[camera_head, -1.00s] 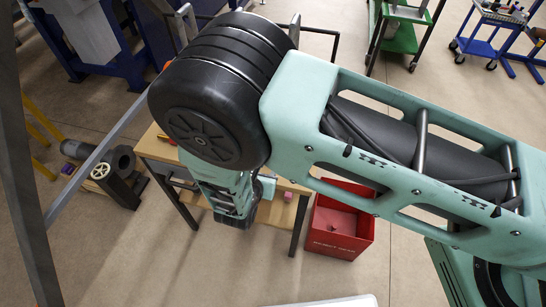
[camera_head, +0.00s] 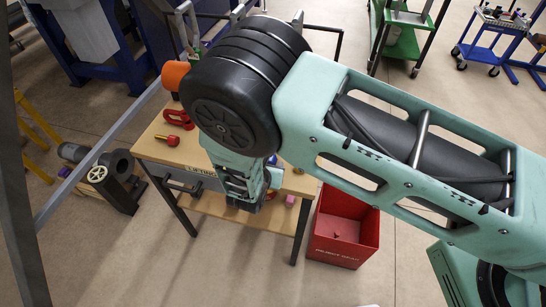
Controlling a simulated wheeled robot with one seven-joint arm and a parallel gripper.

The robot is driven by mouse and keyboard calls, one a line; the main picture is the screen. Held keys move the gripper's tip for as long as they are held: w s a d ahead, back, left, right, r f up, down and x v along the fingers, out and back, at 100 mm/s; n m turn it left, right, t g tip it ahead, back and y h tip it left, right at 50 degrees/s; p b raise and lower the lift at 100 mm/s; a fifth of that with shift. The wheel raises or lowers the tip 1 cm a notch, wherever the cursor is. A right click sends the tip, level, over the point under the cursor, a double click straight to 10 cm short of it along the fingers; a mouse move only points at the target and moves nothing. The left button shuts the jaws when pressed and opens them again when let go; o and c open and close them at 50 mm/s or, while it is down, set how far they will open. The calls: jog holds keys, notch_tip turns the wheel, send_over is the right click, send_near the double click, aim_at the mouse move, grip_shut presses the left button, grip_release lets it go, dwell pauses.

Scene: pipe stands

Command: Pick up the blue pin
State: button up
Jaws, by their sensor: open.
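A small blue patch (camera_head: 272,160) shows at the right edge of my arm, over the wooden table (camera_head: 152,152). It may be part of the blue pin, but my arm covers most of that spot and I cannot tell. My gripper (camera_head: 246,203) hangs below the black wrist joint, at the table's front edge in the picture. It points down and is open. Its fingertips are hard to make out, and nothing shows held in it.
A red shackle (camera_head: 178,118) and a red-and-brass fitting (camera_head: 168,140) lie on the table's left part. An orange cylinder (camera_head: 175,75) is behind them. A pink block (camera_head: 291,201) is at the lower shelf. A red bin (camera_head: 343,235) stands on the floor to the right.

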jog(key=c, duration=1)
jog(key=shift+c, duration=0.2)
jog(key=shift+r, duration=0.15)
jog(key=shift+r+p, duration=0.3)
jog(key=shift+r, duration=0.1)
jog(key=shift+r, duration=0.2)
notch_tip(320, 180, up, 7)
jog(key=p, duration=0.4)
jog(key=shift+f, duration=0.2)
